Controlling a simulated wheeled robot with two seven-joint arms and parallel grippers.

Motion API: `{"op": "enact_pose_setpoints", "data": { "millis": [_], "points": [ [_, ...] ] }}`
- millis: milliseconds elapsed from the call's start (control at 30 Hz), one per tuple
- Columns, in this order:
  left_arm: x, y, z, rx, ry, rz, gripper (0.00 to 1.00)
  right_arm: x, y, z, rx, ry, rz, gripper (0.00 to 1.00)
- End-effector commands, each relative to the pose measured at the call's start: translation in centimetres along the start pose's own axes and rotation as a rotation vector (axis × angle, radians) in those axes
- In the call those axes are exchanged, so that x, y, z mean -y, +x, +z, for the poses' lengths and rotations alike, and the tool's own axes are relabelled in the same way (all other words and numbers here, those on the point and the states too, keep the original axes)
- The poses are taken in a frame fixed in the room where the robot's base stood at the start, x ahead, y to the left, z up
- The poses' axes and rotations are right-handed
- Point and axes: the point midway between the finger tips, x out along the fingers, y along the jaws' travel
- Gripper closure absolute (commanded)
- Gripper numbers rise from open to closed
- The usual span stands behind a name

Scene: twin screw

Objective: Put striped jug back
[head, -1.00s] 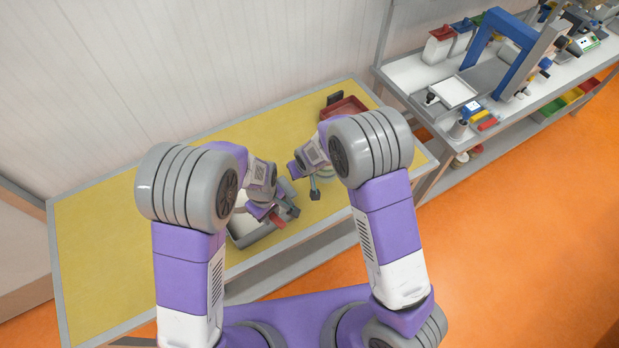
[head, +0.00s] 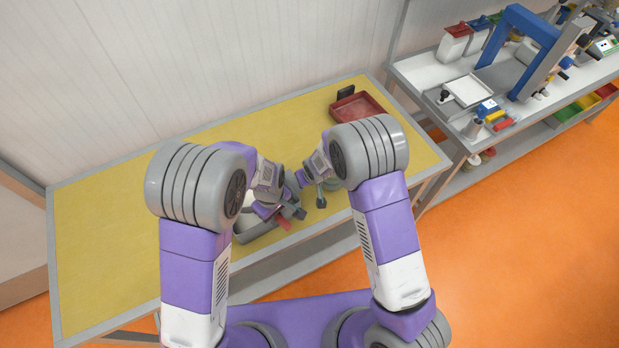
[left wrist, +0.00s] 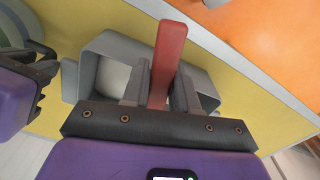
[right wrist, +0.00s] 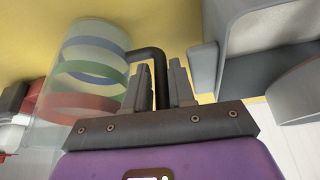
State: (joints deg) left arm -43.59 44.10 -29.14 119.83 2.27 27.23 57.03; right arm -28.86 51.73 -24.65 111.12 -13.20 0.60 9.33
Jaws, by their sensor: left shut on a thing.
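The striped jug (right wrist: 80,85) is clear with blue, green and red bands and shows in the right wrist view. Its dark handle (right wrist: 160,75) stands between the two fingers of my right gripper (right wrist: 161,85); I cannot tell whether they press on it. In the head view the jug is mostly hidden behind my right arm and gripper (head: 320,190). My left gripper (left wrist: 163,85) is shut on the red handle (left wrist: 168,55) of a grey open bin (left wrist: 105,50). In the head view the bin (head: 257,232) is at the table's front edge, under my left gripper (head: 290,208).
The yellow table (head: 110,220) is clear on its left side. A red tray (head: 362,120) and a small dark block (head: 346,92) are at its back right. A grey bench (head: 430,75) at the right carries a blue frame (head: 533,25), a white tray (head: 468,90) and containers.

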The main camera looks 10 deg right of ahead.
Motion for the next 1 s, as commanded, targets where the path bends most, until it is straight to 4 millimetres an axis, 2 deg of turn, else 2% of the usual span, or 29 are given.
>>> {"op": "enact_pose_setpoints", "data": {
  "millis": [333,467,1000],
  "points": [
    [0.0,-0.2,0.0,-0.001,0.000,0.001,1.00,0.0,-0.1,-0.1,0.000,0.000,0.000,0.69],
    [0.0,-0.5,0.0,-0.001,0.000,0.001,1.00,0.0,-0.9,-0.3,-0.003,0.000,0.000,0.69],
    [0.0,-0.4,0.0,-0.001,0.000,0.001,1.00,0.1,-10.8,-0.3,-0.005,-0.001,-0.001,0.69]
  ]
}}
